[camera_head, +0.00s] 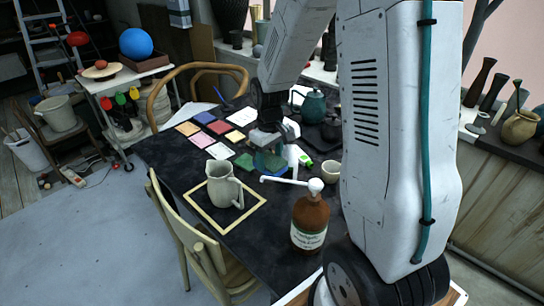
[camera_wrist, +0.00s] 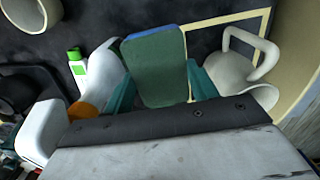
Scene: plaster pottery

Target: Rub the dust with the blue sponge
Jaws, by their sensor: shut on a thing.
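In the wrist view the sponge (camera_wrist: 155,70), with a dark green broad face and a blue edge, stands between the two teal fingers of my gripper (camera_wrist: 162,88). The gripper is shut on it. In the head view the sponge (camera_head: 270,163) is a small blue-green shape over the dark table (camera_head: 165,150), below my gripper (camera_head: 272,146). I cannot tell whether the sponge touches the table. Pale smudges show on the dark tabletop in the wrist view, but I cannot tell which of them are dust.
A grey pitcher (camera_head: 226,188) stands within a pale frame (camera_head: 203,220), right of the sponge in the wrist view. A brown pump bottle (camera_head: 310,225), a small white cup (camera_head: 330,173) and a white-and-green bottle (camera_wrist: 76,68) are near. Several coloured tiles lie behind.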

